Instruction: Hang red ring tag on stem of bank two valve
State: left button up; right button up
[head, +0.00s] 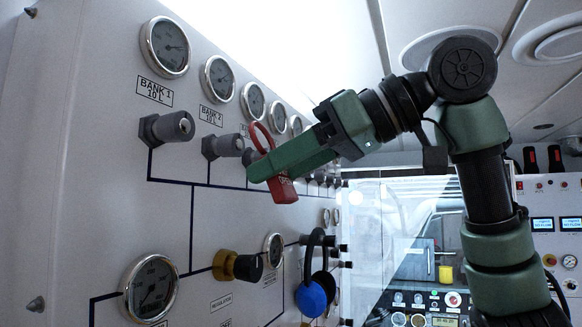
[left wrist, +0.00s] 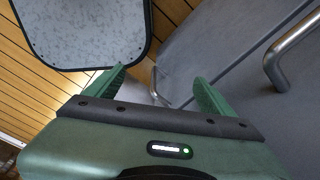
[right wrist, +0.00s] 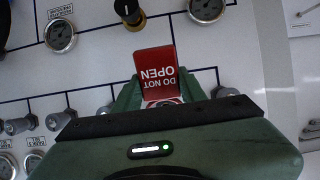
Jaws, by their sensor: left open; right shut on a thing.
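The red ring tag (head: 283,190) hangs from my right gripper (head: 256,174), which is shut on it. Its red loop (head: 260,132) stands up above the fingers. In the right wrist view the tag (right wrist: 155,62) reads "DO NOT OPEN" upside down between the fingers (right wrist: 160,92). The bank two valve (head: 222,146), a grey knob on a stem below the "BANK 2 10 L" label (head: 211,116), is just left of the tag and apart from it in the picture. My left gripper (left wrist: 160,84) is open and empty, seen only in the left wrist view.
The bank one valve (head: 167,128) projects from the panel (head: 100,190) at left. More valves and gauges run along the row behind my right gripper. A black-and-yellow regulator knob (head: 238,266) and blue ear defenders (head: 315,290) are below. A dark-rimmed surface (left wrist: 80,30) is near my left gripper.

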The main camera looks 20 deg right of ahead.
jog(key=shift+w+a, duration=0.15)
jog(key=shift+w, duration=0.05)
jog(key=shift+w+a+f, duration=0.1)
jog(key=shift+w+a, duration=0.4)
pick_arm(q)
jog(key=shift+s+d+r, duration=0.2)
jog(key=shift+s+d, duration=0.2)
jog(key=shift+s, duration=0.15)
pick_arm(e)
jog(key=shift+w+a+f, duration=0.2)
jog(key=shift+w+a, duration=0.65)
jog(key=shift+w+a+f, duration=0.15)
jog(key=shift+w+a, duration=0.7)
jog(key=o, duration=1.4)
